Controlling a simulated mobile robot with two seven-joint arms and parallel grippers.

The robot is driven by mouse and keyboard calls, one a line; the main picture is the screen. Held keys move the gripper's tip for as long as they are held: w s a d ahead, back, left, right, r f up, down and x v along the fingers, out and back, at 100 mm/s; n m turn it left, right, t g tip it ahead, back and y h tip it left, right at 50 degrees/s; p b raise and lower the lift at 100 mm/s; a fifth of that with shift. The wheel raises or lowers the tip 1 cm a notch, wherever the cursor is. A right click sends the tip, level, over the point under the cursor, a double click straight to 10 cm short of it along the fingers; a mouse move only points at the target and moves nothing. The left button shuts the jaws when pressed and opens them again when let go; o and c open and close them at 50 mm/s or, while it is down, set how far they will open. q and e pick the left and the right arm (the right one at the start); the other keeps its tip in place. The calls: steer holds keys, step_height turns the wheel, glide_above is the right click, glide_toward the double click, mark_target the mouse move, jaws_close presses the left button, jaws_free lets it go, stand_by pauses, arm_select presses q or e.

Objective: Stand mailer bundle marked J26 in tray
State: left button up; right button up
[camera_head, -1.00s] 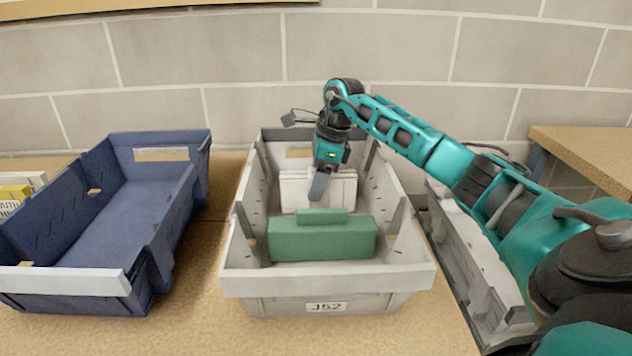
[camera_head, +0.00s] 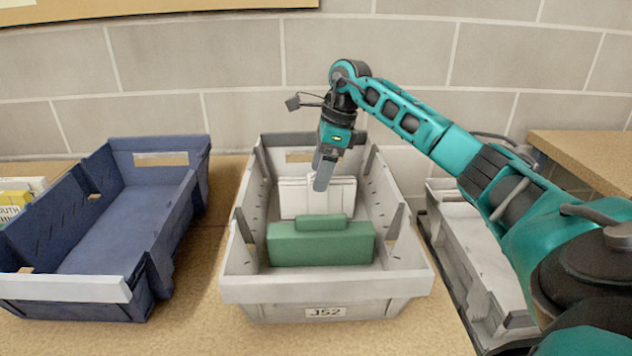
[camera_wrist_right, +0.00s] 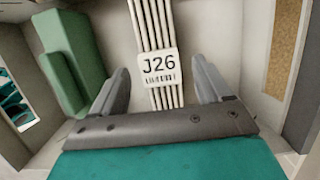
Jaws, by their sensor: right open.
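The mailer bundle (camera_head: 294,200) is a white stack standing upright in the grey tray (camera_head: 327,288) labelled J52, behind a green block (camera_head: 320,247). In the wrist view the bundle (camera_wrist_right: 146,25) shows its layered edges and a J26 label. My right gripper (camera_head: 321,172) is above the bundle, pointing down, and partly covers it in the head view. In the wrist view my right gripper (camera_wrist_right: 162,85) is open, with the J26 label between its spread fingers and a gap on each side. The bundle's lower part is hidden by the green block. My left gripper is out of view.
A blue bin (camera_head: 120,225), with an open floor, stands to the left; yellow and white packets (camera_head: 14,200) sit at the far left. Another grey tray (camera_head: 480,255) is to the right, partly behind my right arm. A block wall (camera_head: 240,65) closes the back.

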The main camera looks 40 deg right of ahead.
steer(key=p+v, duration=0.1)
steer(key=v, duration=0.6)
steer(key=shift+d+r, duration=0.1)
steer(key=shift+r, duration=0.2)
